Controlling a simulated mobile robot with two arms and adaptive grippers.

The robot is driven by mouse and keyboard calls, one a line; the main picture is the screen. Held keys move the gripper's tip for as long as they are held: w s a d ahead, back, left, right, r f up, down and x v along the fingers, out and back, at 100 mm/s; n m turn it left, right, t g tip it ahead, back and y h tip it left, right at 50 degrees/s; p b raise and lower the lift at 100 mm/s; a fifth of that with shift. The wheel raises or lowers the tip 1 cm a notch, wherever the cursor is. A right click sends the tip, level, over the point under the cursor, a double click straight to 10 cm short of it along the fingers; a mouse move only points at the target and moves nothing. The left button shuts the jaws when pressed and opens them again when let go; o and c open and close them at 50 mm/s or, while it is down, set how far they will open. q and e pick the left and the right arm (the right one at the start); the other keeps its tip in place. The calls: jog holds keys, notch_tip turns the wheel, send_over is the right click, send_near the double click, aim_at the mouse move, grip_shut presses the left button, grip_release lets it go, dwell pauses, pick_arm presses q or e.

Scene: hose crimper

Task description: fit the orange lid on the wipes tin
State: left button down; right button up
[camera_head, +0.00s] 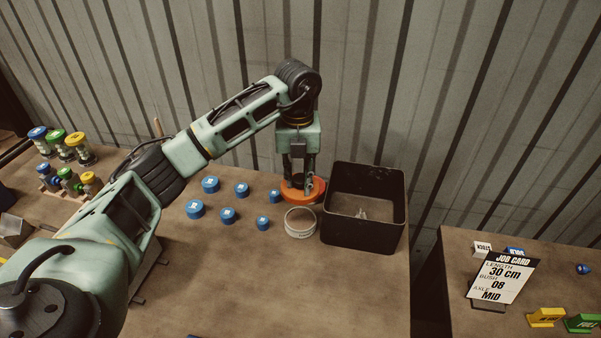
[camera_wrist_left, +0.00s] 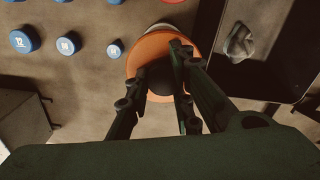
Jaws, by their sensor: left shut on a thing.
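My left gripper (camera_head: 303,184) is shut on the orange lid (camera_head: 291,194) and holds it in the air, slightly behind and above the wipes tin. The wipes tin (camera_head: 300,223) is a round, pale, open container standing on the bench just left of the black bin. In the left wrist view the lid (camera_wrist_left: 150,50) sits between the fingers of the gripper (camera_wrist_left: 160,80) and hides most of the tin; only a bit of pale rim may show past its edge. My right gripper is in neither view.
A black open bin (camera_head: 363,236) with a small grey item inside stands close right of the tin. Several blue round bushes (camera_head: 228,215) stand to the left. The bench front (camera_head: 260,290) is clear. A job card (camera_head: 502,277) stands on another table at right.

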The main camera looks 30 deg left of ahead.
pick_arm(q)
jog(key=shift+s+r, duration=0.1)
jog(key=shift+s, duration=0.05)
jog(key=shift+f, duration=0.25)
jog(key=shift+w+f, duration=0.2)
jog(key=shift+f, duration=0.05)
notch_tip(320, 180, down, 2)
jog(key=shift+f+b, duration=0.1)
jog(key=shift+b, duration=0.9)
notch_tip(320, 180, down, 3)
jog(key=shift+r+b, duration=0.15)
jog(key=shift+b, duration=0.7)
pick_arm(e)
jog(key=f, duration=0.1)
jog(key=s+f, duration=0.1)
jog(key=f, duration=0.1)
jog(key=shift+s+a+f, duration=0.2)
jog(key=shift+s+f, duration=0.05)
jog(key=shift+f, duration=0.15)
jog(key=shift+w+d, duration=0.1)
